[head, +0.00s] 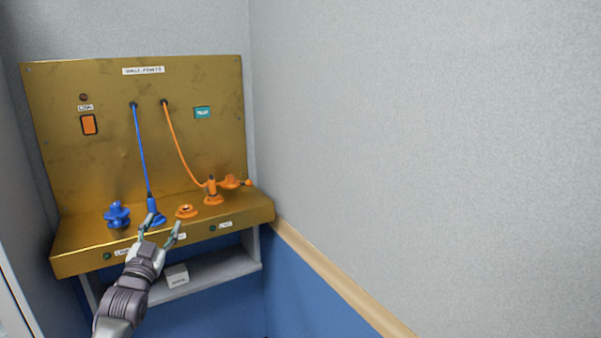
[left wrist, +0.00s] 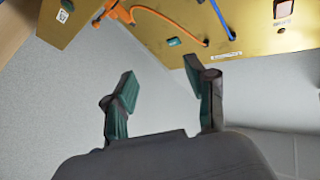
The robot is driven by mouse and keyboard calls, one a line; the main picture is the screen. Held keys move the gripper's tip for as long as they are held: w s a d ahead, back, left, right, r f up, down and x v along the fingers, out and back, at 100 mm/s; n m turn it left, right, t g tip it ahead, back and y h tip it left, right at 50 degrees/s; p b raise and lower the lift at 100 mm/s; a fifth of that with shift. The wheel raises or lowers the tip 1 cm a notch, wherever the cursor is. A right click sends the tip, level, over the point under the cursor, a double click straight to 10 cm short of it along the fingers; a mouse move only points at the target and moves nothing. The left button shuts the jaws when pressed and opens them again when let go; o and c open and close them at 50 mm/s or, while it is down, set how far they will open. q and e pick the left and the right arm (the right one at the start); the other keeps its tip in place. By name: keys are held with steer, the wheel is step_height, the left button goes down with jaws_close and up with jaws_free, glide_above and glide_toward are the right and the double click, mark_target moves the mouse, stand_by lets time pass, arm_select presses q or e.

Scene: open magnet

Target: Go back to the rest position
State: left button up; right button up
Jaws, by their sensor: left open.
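My left gripper (head: 160,229) is open in the head view, in front of the ledge of a brass-coloured panel (head: 85,165). Its fingers overlap the ledge's front in the picture, near the blue plug and an orange socket. In the left wrist view my left gripper (left wrist: 160,95) shows two green-tipped fingers spread apart with nothing between them. The brass panel (left wrist: 155,35) is beyond them, at the top of that view. My right gripper is in neither view.
A blue cable runs to a blue plug (head: 155,213); a blue fitting (head: 117,214) stands left. An orange cable runs to orange fittings (head: 212,192). An orange socket (head: 187,211) sits between. Below is a grey shelf (head: 215,271) with a white box (head: 177,276). A wall (head: 430,140) rises right.

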arm_select(q)
steer(key=s+f+n+g+y, duration=0.1)
steer(key=s+f+g, duration=0.15)
steer(key=f, duration=1.05)
steer(key=s+f+n+g, duration=0.1)
steer(key=f+g, duration=0.3)
steer(key=f, duration=0.8)
steer(key=s+d+f+g, duration=0.1)
steer(key=s+f+g, duration=0.1)
steer(key=s+f, duration=0.7)
steer(key=s+d+f+g, duration=0.15)
steer(key=s+f, duration=0.35)
steer(key=f, duration=0.8)
steer(key=s+d+f+g, duration=0.2)
steer(key=s+f, duration=0.5)
steer(key=s, duration=0.3)
steer(key=s+d+f+g, duration=0.1)
steer(key=s+f+g, duration=0.2)
steer(key=s+f, duration=0.6)
steer(key=s+d+f+g, duration=0.2)
steer(key=s+f, duration=0.3)
steer(key=s, duration=0.7)
steer(key=s+d+f+g, duration=0.1)
steer(key=s, duration=0.8)
steer(key=s+d+f+g, duration=0.1)
steer(key=s+f+g, duration=0.1)
steer(key=s, duration=0.6)
steer(key=shift+s+d+h, duration=0.25)
steer(key=shift+s+h, duration=0.05)
steer(key=shift+s, duration=0.05)
